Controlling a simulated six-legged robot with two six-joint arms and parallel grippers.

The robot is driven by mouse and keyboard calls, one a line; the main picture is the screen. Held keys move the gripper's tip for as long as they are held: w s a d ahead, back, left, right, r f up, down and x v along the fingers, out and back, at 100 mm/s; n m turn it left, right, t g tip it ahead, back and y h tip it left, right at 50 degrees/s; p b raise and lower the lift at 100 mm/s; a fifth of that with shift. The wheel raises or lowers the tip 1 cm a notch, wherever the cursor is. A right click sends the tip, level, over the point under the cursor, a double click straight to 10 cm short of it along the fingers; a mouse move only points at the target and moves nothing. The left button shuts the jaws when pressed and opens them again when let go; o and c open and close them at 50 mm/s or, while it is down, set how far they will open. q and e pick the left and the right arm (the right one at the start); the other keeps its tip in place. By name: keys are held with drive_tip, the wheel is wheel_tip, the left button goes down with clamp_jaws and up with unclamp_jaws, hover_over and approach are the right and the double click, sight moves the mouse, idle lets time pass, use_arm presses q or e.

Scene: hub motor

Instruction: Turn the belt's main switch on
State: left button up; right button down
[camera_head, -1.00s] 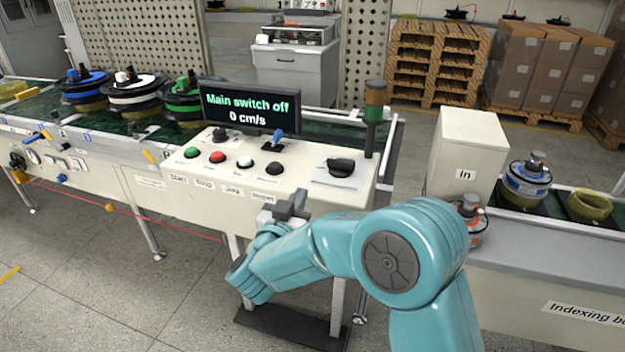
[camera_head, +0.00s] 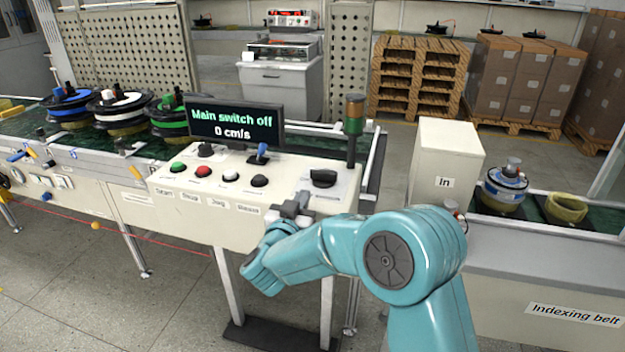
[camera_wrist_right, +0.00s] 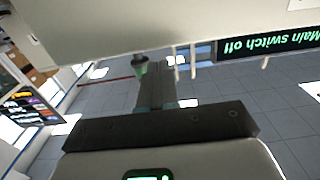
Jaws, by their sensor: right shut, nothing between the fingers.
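The control panel (camera_head: 230,215) carries a black rotary knob (camera_head: 323,178) at its right end, probably the main switch; its label is too small to read. The display (camera_head: 235,122) reads "Main switch off" and "0 cm/s". It also shows upside down at the right edge of the wrist view (camera_wrist_right: 270,45). My right gripper (camera_head: 300,200) is shut and empty at the panel's front edge, below and left of the knob, apart from it. In the wrist view the gripper fingers (camera_wrist_right: 155,90) point along the pale panel side. My left gripper is not in view.
Green (camera_head: 178,167), red (camera_head: 204,171), white (camera_head: 231,174) and black (camera_head: 260,181) buttons and a blue-tipped lever (camera_head: 262,151) sit left of the knob. A signal tower (camera_head: 353,125) stands behind it. The white "In" box (camera_head: 445,160) stands to the right.

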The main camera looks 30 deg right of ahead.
sight(315, 173)
drive_tip(key=x, duration=0.7)
drive_tip(key=shift+w+d+p, duration=0.15)
drive_tip(key=shift+w+p, duration=0.1)
drive_tip(key=shift+p, duration=0.05)
drive_tip(key=shift+w+d, duration=0.35)
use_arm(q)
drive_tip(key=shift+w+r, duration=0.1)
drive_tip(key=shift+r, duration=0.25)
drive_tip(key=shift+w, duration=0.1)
